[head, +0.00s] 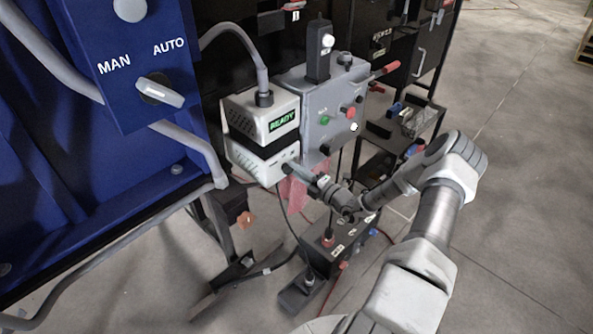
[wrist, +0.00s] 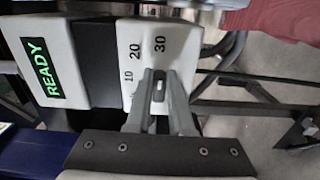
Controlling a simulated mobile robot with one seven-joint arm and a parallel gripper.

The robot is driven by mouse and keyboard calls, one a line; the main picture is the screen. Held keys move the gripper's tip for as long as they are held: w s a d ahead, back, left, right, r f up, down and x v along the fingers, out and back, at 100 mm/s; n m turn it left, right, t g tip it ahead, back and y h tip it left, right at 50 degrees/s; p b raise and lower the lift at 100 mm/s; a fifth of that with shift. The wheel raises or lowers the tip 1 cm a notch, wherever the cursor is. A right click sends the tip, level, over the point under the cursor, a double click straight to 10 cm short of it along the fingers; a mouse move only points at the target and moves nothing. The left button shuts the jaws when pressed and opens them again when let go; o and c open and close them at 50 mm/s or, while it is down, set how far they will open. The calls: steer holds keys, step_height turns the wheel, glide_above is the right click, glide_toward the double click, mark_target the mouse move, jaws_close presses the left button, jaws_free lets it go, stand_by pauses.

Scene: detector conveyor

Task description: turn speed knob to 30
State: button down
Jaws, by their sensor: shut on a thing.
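The speed knob (wrist: 158,90) is a small light knob with a dark mark, seen between my fingers in the wrist view. It sits on the white face of the control box (wrist: 185,55), where 10, 20 and 30 are printed. The mark seems to lie in line with 30, but the fingers hide most of the knob, so its exact setting is unclear. My gripper (wrist: 160,78) is shut on the knob. In the head view, my gripper (head: 300,172) reaches the lower part of the white box (head: 252,163) from the right and hides the knob.
A green READY display (head: 284,121) is on the box's upper part. A grey button panel (head: 325,105) stands close to the right. A blue cabinet (head: 100,150) with a MAN/AUTO switch (head: 160,91) is at left. A black floor box (head: 335,242) lies below my arm.

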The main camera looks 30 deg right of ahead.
steer(key=c, duration=0.8)
jaws_free()
steer(key=p+v, duration=0.1)
steer(key=v, duration=1.6)
steer(key=shift+s, duration=0.15)
